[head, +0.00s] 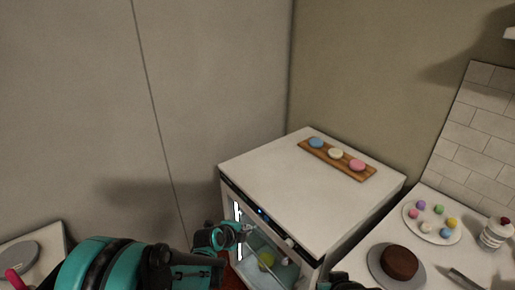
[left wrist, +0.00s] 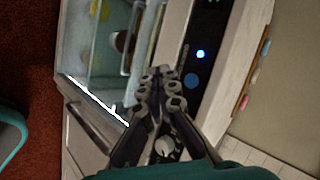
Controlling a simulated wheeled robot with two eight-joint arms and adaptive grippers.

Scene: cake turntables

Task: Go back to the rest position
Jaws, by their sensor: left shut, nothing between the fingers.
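My left gripper (head: 245,229) is in front of the white glass-fronted cabinet (head: 290,165), near its upper front edge. In the left wrist view its fingers (left wrist: 163,72) are together with nothing between them. They overlap the dark control strip and the glass front in that view; I cannot tell whether they touch. My left arm comes in from the bottom left. A dark part at the bottom of the head view looks like my own arm, but no right gripper can be made out.
A wooden board (head: 313,151) with three macarons lies on the cabinet. To the right, a counter holds a plate of colourful macarons (head: 410,225), a chocolate cake (head: 400,262) on a stand, and a jar (head: 495,234). A grey disc (head: 18,256) lies on the left surface.

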